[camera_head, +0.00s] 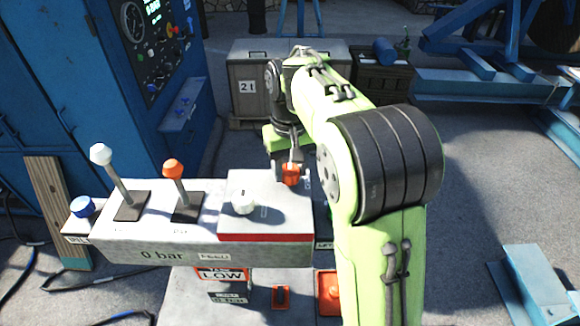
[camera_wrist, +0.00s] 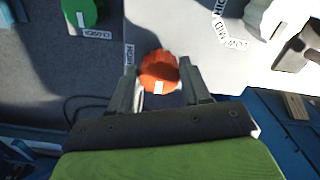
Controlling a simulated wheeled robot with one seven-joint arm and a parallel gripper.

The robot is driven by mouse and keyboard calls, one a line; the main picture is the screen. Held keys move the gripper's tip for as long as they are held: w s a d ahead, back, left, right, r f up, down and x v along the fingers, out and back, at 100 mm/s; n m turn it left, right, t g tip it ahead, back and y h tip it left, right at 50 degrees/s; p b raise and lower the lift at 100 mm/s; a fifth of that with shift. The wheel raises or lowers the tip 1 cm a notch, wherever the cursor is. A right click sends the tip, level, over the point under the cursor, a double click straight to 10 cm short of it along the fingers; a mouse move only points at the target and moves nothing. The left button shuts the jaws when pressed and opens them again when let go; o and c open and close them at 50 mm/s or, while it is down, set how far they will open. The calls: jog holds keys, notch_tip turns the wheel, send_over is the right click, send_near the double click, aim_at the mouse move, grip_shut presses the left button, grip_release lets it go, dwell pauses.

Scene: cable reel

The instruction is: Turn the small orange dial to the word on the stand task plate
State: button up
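The small orange dial (camera_head: 290,174) sits at the back right of the grey console. In the wrist view the orange dial (camera_wrist: 160,68) lies between the two fingers of my gripper (camera_wrist: 158,80), with slim gaps at its sides, so the fingers look open around it. The dial's white mark points toward the gripper palm. A label reading HIGH stands left of the dial; its other labels are hidden. In the head view my gripper (camera_head: 292,157) is over the dial, partly hidden by my arm. The stand task plate (camera_head: 221,274) reads LOW.
A white knob (camera_head: 243,205) stands beside the dial, with labels LOW, MID and HIGH around it in the wrist view. White-topped (camera_head: 101,154) and orange-topped (camera_head: 173,168) levers rise on the left. A green knob (camera_wrist: 82,12) is near the dial. A blue cabinet (camera_head: 90,90) stands left.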

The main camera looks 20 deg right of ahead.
aim_at(290, 170)
jog(key=o, duration=0.4)
jog(key=shift+c, duration=0.2)
notch_tip(290, 170, up, 16)
jog(key=p, duration=0.3)
jog(key=shift+f, duration=0.15)
